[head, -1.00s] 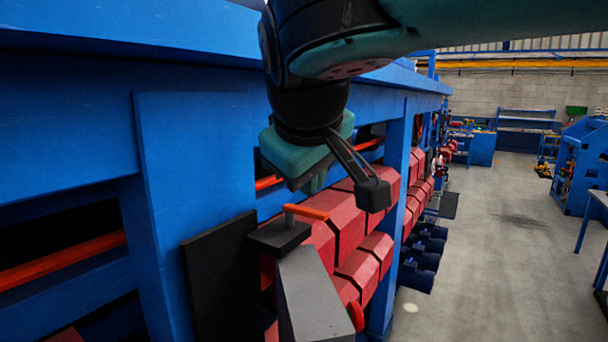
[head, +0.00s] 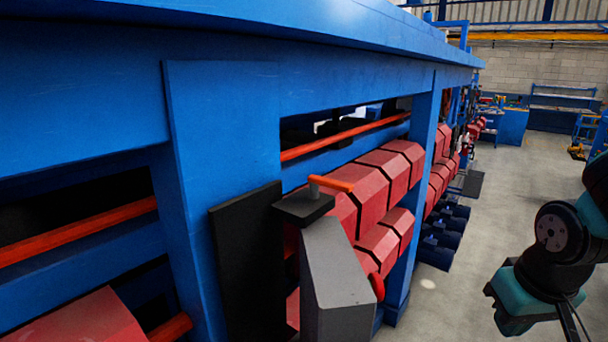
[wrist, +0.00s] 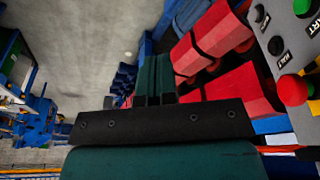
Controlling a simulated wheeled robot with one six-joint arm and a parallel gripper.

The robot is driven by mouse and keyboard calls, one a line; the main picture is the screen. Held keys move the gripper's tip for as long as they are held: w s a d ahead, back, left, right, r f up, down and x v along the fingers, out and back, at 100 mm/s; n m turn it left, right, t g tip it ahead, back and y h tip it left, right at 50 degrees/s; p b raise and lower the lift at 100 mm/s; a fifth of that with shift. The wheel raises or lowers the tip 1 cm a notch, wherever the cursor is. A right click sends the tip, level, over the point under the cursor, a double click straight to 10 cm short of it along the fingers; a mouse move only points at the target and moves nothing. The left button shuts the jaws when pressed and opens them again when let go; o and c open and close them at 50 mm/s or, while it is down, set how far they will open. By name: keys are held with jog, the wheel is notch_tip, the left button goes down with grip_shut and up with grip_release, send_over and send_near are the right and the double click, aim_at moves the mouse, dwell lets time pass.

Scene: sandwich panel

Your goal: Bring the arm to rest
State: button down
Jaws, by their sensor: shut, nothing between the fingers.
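My gripper (wrist: 155,72) shows in the wrist view as two teal fingers side by side, shut and empty, beyond a dark crossbar. In the head view my arm is at the right edge, with the teal gripper body low at the lower right; the fingertips cannot be made out there. It is over the open floor, apart from the blue rack (head: 225,130) and the red blocks (head: 362,188).
A grey control box (head: 335,270) stands out from the rack, beside a black panel (head: 245,260). In the wrist view its grey face (wrist: 300,28) carries a red button (wrist: 292,90) and a green one. Grey floor (head: 510,200) lies clear to the right.

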jog(key=s+a+f+n+g+y+b, duration=0.1)
jog(key=s+a+f+n+y+b, duration=0.1)
jog(key=a+b, duration=0.5)
jog(key=s+a+f+n+g+y+b, duration=0.1)
jog(key=s+a+f+n+b, duration=0.3)
jog(key=s+b, duration=0.5)
jog(key=a+f+y, duration=0.1)
jog(key=a+f, duration=0.1)
jog(key=a, duration=0.1)
jog(key=shift+a+f+n+g, duration=0.25)
jog(key=shift+n+g, duration=0.05)
jog(key=shift+n, duration=0.1)
jog(key=shift+s, duration=0.15)
